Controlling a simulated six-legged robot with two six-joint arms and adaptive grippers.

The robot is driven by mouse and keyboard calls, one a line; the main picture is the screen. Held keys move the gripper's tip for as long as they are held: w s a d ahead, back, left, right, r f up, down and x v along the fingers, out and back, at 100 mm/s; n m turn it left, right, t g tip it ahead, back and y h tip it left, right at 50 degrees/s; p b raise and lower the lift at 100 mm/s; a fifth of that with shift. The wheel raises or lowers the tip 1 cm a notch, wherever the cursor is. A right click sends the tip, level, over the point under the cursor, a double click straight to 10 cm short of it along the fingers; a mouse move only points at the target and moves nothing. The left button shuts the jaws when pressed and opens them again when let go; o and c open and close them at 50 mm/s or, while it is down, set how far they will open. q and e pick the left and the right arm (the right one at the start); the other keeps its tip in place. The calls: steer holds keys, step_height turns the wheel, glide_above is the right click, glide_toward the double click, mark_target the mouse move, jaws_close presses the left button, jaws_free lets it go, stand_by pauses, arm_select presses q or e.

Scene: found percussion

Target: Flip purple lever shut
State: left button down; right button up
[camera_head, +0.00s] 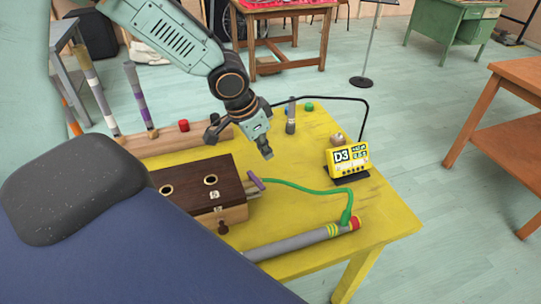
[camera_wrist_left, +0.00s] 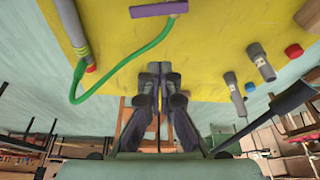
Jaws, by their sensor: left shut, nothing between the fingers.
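The purple lever (camera_head: 256,181) sits at the right end of a dark-topped wooden box (camera_head: 227,190) on the yellow table. It also shows at the top edge of the left wrist view (camera_wrist_left: 159,9) as a purple bar. My left gripper (camera_head: 266,154) is shut and empty, pointing down above the table. In the head view its tips appear just above and slightly right of the lever, apart from it. In the wrist view the closed fingers (camera_wrist_left: 157,72) lie below the lever with yellow tabletop between. My right gripper is not in view.
A green hose (camera_head: 308,189) runs from near the lever to a grey tube (camera_head: 290,243) on the yellow table (camera_head: 385,224). A yellow D3 display (camera_head: 347,160) stands right. Small coloured caps, a short grey tube (camera_head: 291,118) and a black wire frame (camera_head: 366,122) are behind.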

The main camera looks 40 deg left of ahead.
arm_select(q)
steer(key=shift+v, duration=1.2)
steer(key=shift+a, duration=0.1)
